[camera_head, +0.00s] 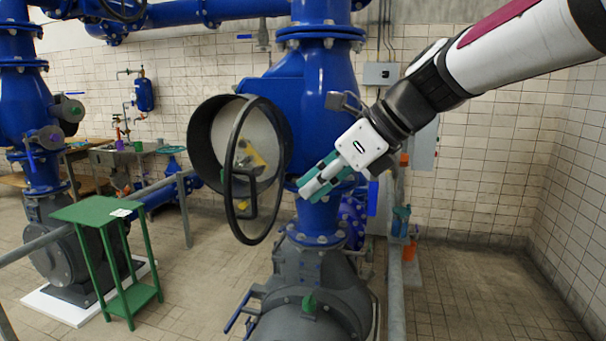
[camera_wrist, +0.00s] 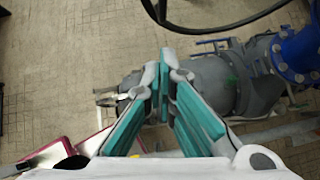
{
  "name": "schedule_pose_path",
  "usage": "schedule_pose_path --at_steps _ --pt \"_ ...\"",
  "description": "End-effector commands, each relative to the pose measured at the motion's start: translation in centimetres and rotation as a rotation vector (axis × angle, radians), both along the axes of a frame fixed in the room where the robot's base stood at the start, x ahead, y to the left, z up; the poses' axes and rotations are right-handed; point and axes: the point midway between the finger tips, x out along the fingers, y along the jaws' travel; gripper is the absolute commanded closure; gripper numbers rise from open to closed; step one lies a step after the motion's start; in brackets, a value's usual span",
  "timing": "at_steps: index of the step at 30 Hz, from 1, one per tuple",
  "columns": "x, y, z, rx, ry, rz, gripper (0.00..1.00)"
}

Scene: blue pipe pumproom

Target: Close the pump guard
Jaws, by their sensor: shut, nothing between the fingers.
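The pump guard is a round cover with a dark rim (camera_head: 236,165) and a pale, see-through-looking face, with a dark bracket-like handle on it. It stands swung out at an angle from a round dark housing (camera_head: 197,135) on the blue pump pipe. A yellow part shows behind its face. My gripper (camera_head: 306,190) is shut and empty, to the right of the guard and in front of the blue pipe. In the wrist view my teal-padded fingers (camera_wrist: 166,66) are together, and a dark curved rim (camera_wrist: 215,29), likely the guard's, crosses the top. I see no clear contact with the guard.
A green stand (camera_head: 95,211) is at the left, beside a grey rail (camera_head: 150,189). A grey pump body (camera_head: 310,275) is below my gripper. A grey pipe post (camera_head: 396,290) stands to its right. Tiled floor is free at the right.

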Motion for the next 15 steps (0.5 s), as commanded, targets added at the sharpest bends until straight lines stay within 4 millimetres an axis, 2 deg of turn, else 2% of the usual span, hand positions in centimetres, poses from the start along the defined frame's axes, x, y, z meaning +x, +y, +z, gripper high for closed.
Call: schedule_pose_path --at_steps 8,15 --pt "1.8 3.4 -4.0 -0.002 0.003 0.003 1.0" --pt "3.4 6.0 -3.7 -0.002 -0.002 0.003 1.0"
